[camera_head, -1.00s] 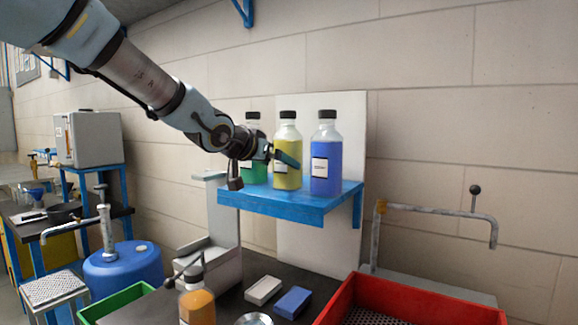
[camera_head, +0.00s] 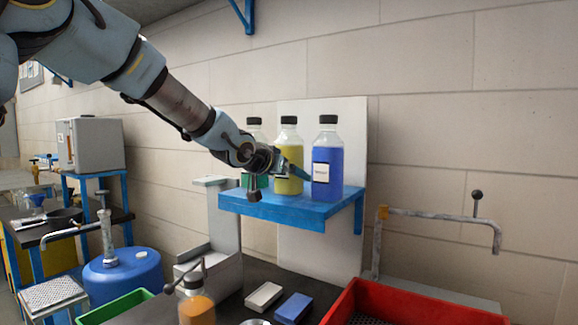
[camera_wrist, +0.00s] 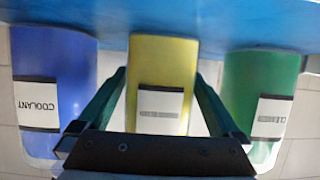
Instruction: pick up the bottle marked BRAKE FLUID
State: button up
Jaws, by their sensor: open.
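A yellow bottle (camera_head: 289,146) with a black cap stands upright on a blue shelf (camera_head: 275,207), between a blue bottle (camera_head: 327,158) and a green one (camera_head: 255,129). In the upside-down wrist view, the blue bottle (camera_wrist: 52,60) reads COOLANT. The middle yellow bottle (camera_wrist: 163,65) has a white label too blurred to read. The green bottle (camera_wrist: 258,75) has a label that seems to read CLEANER. No label clearly reads BRAKE FLUID. My gripper (camera_wrist: 160,80) is open, its fingers flanking the yellow bottle; contact cannot be told. In the head view my gripper (camera_head: 287,165) partly covers it.
The neighbouring bottles stand close on either side of the fingers. A pale panel backs the shelf. Below are a red tray (camera_head: 410,300), an orange bottle (camera_head: 196,303), a white block (camera_head: 264,296) and a blue block (camera_head: 293,308). A metal pipe (camera_head: 440,215) stands at right.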

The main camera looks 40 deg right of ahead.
grip_shut()
jog(key=shift+r, duration=0.1)
dwell(0.7)
